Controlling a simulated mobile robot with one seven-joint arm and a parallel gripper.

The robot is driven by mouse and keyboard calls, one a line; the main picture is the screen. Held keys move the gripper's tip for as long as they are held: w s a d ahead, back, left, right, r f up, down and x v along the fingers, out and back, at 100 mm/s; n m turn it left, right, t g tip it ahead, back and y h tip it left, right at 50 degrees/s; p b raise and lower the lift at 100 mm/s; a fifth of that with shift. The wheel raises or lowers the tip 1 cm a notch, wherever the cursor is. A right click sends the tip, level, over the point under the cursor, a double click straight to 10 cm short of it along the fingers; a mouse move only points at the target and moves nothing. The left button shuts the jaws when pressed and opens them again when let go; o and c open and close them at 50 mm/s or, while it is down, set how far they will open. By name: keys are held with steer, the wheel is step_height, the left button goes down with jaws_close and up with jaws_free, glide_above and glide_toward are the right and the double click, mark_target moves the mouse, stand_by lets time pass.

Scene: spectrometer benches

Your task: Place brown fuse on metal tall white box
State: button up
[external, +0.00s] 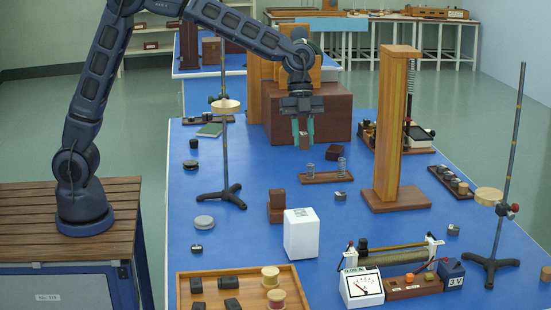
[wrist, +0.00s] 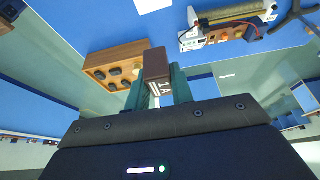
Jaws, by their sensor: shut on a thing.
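My gripper (external: 303,132) is shut on the brown fuse (external: 303,142), a small brown block held between the green fingertips. In the wrist view the fuse (wrist: 156,63) sticks out beyond the fingers (wrist: 157,88), with "1A" lettering on its pale end. The fuse is above the blue bench, in front of a large red-brown box. The tall white box (external: 301,236) stands upright on the bench, nearer the camera than my gripper, with a small grey grid on its top. In the wrist view the white box (wrist: 151,5) is cut off by the top edge.
A wooden tray (external: 181,276) with black blocks and spools lies at front left. A brown block (external: 277,206) stands close to the white box. A meter (external: 361,287) is to its right. A tall wooden post (external: 392,130) and tripod stand (external: 225,150) flank my gripper.

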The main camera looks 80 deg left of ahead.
mark_target(303, 217)
step_height(303, 217, down, 20)
steer(key=shift+r, duration=0.15)
stand_by(0.5)
steer(key=o, duration=1)
